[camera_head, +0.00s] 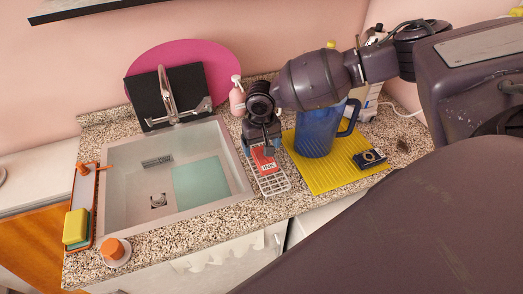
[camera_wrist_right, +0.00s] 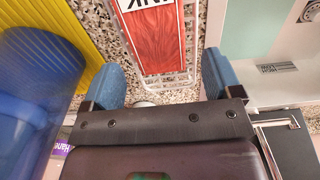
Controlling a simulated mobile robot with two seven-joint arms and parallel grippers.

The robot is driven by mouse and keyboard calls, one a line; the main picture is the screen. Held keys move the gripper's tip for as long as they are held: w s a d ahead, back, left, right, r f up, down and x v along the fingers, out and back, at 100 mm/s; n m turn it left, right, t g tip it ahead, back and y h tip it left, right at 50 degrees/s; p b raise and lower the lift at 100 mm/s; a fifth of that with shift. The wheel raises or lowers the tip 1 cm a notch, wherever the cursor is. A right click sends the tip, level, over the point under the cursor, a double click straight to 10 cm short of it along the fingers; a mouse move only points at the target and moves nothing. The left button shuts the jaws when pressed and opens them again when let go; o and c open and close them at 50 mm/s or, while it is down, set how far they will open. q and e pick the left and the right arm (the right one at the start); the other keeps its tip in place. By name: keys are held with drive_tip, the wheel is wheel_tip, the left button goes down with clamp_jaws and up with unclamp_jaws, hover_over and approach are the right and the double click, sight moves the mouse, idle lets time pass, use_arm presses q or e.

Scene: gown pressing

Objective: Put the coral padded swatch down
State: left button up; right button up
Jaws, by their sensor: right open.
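The coral padded swatch (camera_head: 264,163), with a white printed label, lies on a white wire rack (camera_head: 273,185) on the speckled counter right of the sink. My right gripper (camera_head: 262,146) is over the swatch's far end in the head view. Its blue fingertips (camera_wrist_right: 161,78) are spread wide, one on each side of the swatch's near end, with gaps to both sides. Nothing is held. My left gripper is not in view.
A blue pitcher (camera_head: 314,132) stands on a yellow ribbed mat (camera_head: 326,177), close beside my right gripper. A small camera-like object (camera_head: 370,158) lies on the mat. The sink (camera_head: 133,178) is left of the rack. A pink bottle (camera_head: 237,100) stands behind its corner.

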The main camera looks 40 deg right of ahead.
sight(261, 153)
wheel_tip(261, 153, up, 10)
drive_tip(key=shift+f, duration=0.25)
drive_tip(key=shift+s, duration=0.1)
idle(0.5)
